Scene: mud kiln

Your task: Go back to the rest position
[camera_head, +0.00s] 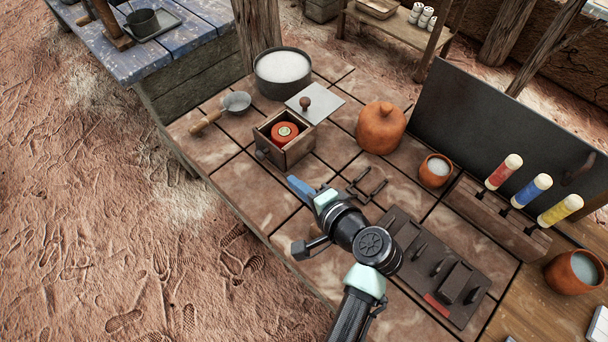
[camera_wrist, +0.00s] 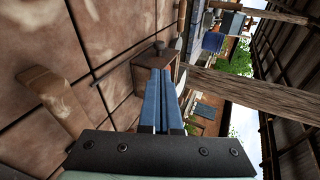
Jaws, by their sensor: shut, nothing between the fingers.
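My gripper (camera_head: 299,187) is over the tiled worktop (camera_head: 240,194) in the head view, its blue fingers pointing left and up. In the wrist view the two blue fingers (camera_wrist: 163,98) lie side by side, shut and empty. Past their tips in the head view stands a small wooden box (camera_head: 272,149) with a round red-orange piece (camera_head: 284,131) inside. The gripper appears apart from the box, though their exact gap is hard to judge.
A grey lid (camera_head: 322,103), a clay jar (camera_head: 381,128), a pot of white material (camera_head: 283,72) and a ladle (camera_head: 220,112) stand around the box. A rack with coloured tubes (camera_head: 500,215) and a dark tool board (camera_head: 432,262) are at right. Bare ground lies left.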

